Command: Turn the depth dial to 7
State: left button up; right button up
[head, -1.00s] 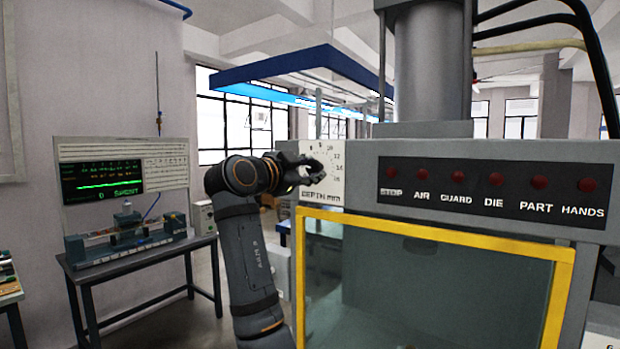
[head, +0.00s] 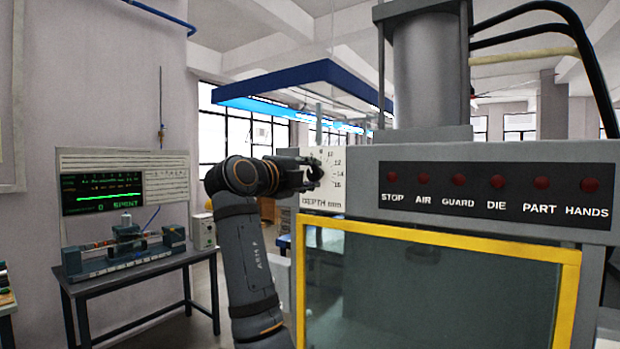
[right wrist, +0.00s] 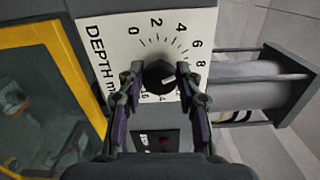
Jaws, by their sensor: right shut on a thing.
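The depth dial is a black knob (right wrist: 158,76) with a white pointer mark, on a white scale plate (right wrist: 112,36) marked "DEPTH mm". In the right wrist view the pointer points right, roughly toward the 8; the exact reading is not clear, as a finger is close to its tip. My right gripper (right wrist: 158,82) has its two fingers on either side of the knob, shut on it. In the head view the right gripper (head: 312,173) covers the knob and the left part of the scale plate (head: 322,200). My left gripper is not in view.
The plate is on a grey press housing (head: 355,170), above a yellow-framed guard window (head: 440,235). A row of dark red lamps (head: 497,181) is to the right. A table (head: 140,281) with a test rig (head: 125,250) and a display panel (head: 102,193) stands at left.

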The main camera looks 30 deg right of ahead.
jog(key=shift+f+m, duration=0.1)
jog(key=shift+m, duration=0.7)
jog(key=o, duration=1.2)
jog(key=shift+c, duration=0.2)
jog(key=shift+a, duration=0.1)
jog(key=v, duration=0.7)
jog(key=shift+a, duration=0.25)
jog(key=shift+s, duration=0.1)
jog(key=shift+c, duration=0.2)
